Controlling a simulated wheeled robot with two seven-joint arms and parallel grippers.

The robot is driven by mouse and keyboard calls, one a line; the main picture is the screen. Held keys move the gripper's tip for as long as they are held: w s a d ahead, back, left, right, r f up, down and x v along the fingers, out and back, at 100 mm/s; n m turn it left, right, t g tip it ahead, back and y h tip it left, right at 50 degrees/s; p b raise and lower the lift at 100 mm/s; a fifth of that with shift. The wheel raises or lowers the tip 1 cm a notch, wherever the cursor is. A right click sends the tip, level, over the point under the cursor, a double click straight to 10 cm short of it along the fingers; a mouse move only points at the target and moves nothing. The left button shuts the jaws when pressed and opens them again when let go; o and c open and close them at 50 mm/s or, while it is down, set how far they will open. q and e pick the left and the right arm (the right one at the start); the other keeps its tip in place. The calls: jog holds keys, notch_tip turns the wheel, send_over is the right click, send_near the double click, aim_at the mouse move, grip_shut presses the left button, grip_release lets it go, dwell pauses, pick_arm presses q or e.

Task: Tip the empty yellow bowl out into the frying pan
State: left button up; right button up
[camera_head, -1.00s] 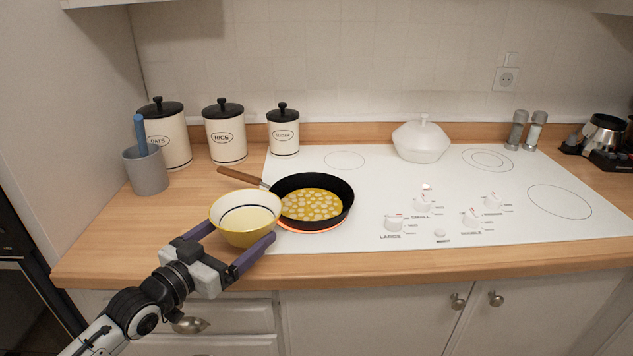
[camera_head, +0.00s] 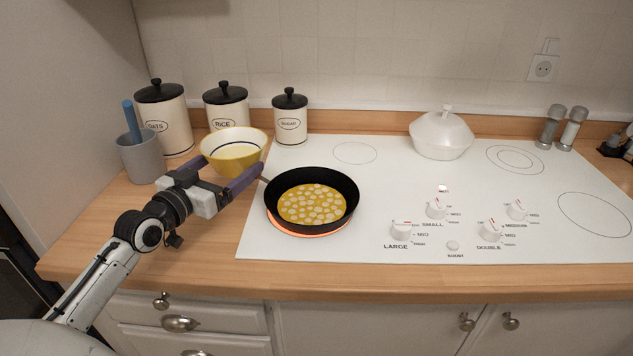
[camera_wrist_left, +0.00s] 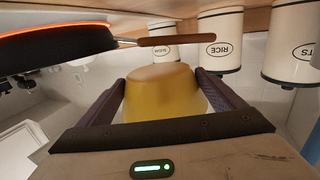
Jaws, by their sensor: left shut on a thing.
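The yellow bowl (camera_head: 234,145), pale inside with a dark ring, is upright in the head view, in front of the canisters and up-left of the pan. My left gripper (camera_head: 229,171) is shut on it, a finger on either side; in the left wrist view the bowl (camera_wrist_left: 161,92) fills the space between the fingers. The black frying pan (camera_head: 349,205) sits on a glowing burner at the hob's left. It holds a yellow layer with pale round spots (camera_head: 313,204). Its wooden handle is mostly hidden behind my gripper but shows in the wrist view (camera_wrist_left: 177,41). My right gripper is not in view.
The oats (camera_head: 163,125), rice (camera_head: 226,121) and sugar (camera_head: 291,124) canisters stand close behind the bowl. A grey utensil cup (camera_head: 144,160) is left of it. A white lidded dish (camera_head: 441,135) stands on the hob. The hob between dish and pan is clear.

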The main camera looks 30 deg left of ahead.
aim_at(232, 163)
pick_arm(q)
jog(key=shift+s+r, duration=0.1)
jog(key=shift+r, duration=0.05)
jog(key=shift+d, duration=0.15)
jog(key=shift+w+d+m, duration=0.2)
jog(key=shift+d+m, duration=0.25)
jog(key=shift+m, duration=0.55)
jog(key=shift+w+d+r+m+g+p, duration=0.1)
jog(key=shift+d+r+m+g+p, duration=0.2)
jog(key=shift+r+m+p, duration=0.15)
jog(key=shift+d+r, duration=0.1)
jog(key=shift+d, duration=0.05)
jog(key=shift+w+m, duration=0.1)
jog(key=shift+m, duration=0.15)
jog(key=shift+w+d+r+m+g, duration=0.15)
jog(key=shift+d+r+m+g, duration=0.15)
jog(key=shift+d+r+m, duration=0.3)
jog(key=shift+w+d+r+m+y+p, duration=0.15)
jog(key=shift+w+d+r+m+p, duration=0.05)
jog(key=shift+d+r+m, duration=0.3)
jog(key=shift+w+d+r+m+y+p, duration=0.15)
jog(key=shift+d+r+m, duration=0.25)
jog(key=shift+m, duration=0.1)
